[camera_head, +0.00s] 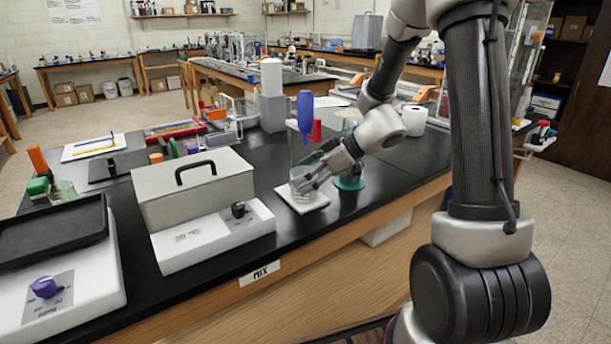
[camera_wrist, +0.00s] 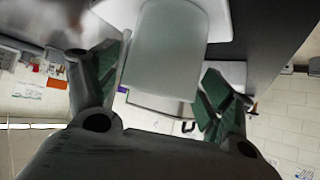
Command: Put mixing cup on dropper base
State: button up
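The mixing cup (camera_head: 299,180) is a clear, pale cup. It looks upright on the white dropper base (camera_head: 318,205), below the dropper with a blue bulb (camera_head: 305,112). My gripper (camera_head: 308,184) is at the cup, coming from the right. In the wrist view the frosted cup (camera_wrist: 168,48) lies between the two green-padded fingers of my gripper (camera_wrist: 163,78). The fingers are spread around it, with a gap at least on the left side. The white base (camera_wrist: 218,22) shows behind the cup at the top. Contact between cup and base is partly hidden.
A green-based item (camera_head: 350,182) stands close to the right of the dropper base. A grey-lidded box device (camera_head: 192,190) with a black knob is to the left. A white paper roll (camera_head: 415,120) stands behind right. The bench's front edge is close by.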

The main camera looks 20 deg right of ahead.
jog(key=shift+r, duration=0.1)
jog(key=shift+d+r, duration=0.2)
jog(key=shift+r, duration=0.05)
jog(key=v, duration=1.2)
jog(key=s+d+r+m+h, duration=0.3)
jog(key=s+m, duration=0.3)
jog(key=s, duration=0.5)
jog(key=s+d+r+m+h, duration=0.3)
jog(key=s+m+h, duration=0.3)
jog(key=s, duration=0.5)
jog(key=shift+m, duration=0.3)
